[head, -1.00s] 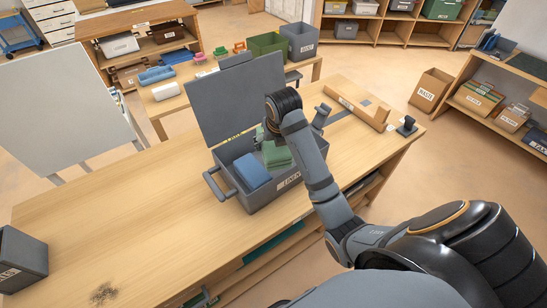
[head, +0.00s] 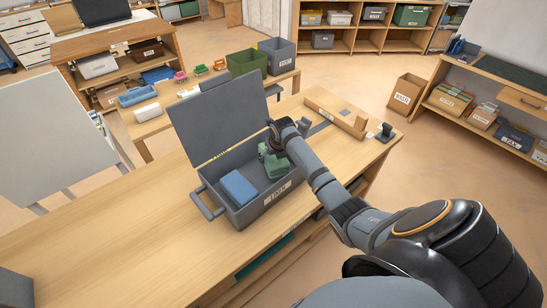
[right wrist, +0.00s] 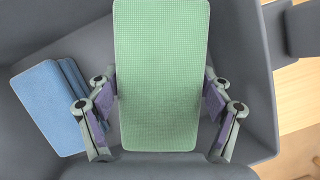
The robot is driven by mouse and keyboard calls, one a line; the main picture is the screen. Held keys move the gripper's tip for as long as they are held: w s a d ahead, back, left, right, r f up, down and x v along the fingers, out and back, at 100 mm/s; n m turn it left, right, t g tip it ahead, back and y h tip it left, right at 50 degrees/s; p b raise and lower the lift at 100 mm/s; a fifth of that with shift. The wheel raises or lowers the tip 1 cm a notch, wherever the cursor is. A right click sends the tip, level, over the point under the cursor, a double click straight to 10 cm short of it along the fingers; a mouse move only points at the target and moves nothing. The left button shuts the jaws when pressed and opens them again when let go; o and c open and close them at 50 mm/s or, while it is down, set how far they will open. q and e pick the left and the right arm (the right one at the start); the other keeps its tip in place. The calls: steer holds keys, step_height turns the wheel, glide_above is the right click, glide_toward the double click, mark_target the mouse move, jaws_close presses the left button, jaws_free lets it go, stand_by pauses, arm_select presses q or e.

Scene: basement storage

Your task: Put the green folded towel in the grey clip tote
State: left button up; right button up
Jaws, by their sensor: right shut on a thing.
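The grey clip tote (head: 255,212) stands on the wooden bench with its lid (head: 220,117) raised at the back and a LINEN label on its front. My right gripper (head: 271,150) reaches into it from above, shut on the green folded towel (head: 275,167). In the right wrist view the green towel (right wrist: 160,70) lies between the fingers (right wrist: 160,100), over the tote's grey interior. In the head view it is inside the tote's walls; I cannot tell whether it touches the bottom. A blue folded towel (head: 238,187) lies in the tote, left of the green one. My left gripper is out of view.
A long cardboard box (head: 335,113) and a small dark item (head: 386,133) are at the bench's right end. A grey bin (head: 15,289) shows at lower left. The bench left of the tote (head: 130,240) is mostly clear. The open lid stands close behind my gripper.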

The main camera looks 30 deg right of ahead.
steer(key=shift+f, duration=0.65)
steer(key=shift+f, duration=0.1)
steer(key=shift+f, duration=0.5)
steer(key=o, duration=1.2)
steer(key=shift+r, duration=0.25)
steer(key=v, duration=1.2)
steer(key=shift+a+r, duration=0.1)
steer(key=shift+r, duration=0.25)
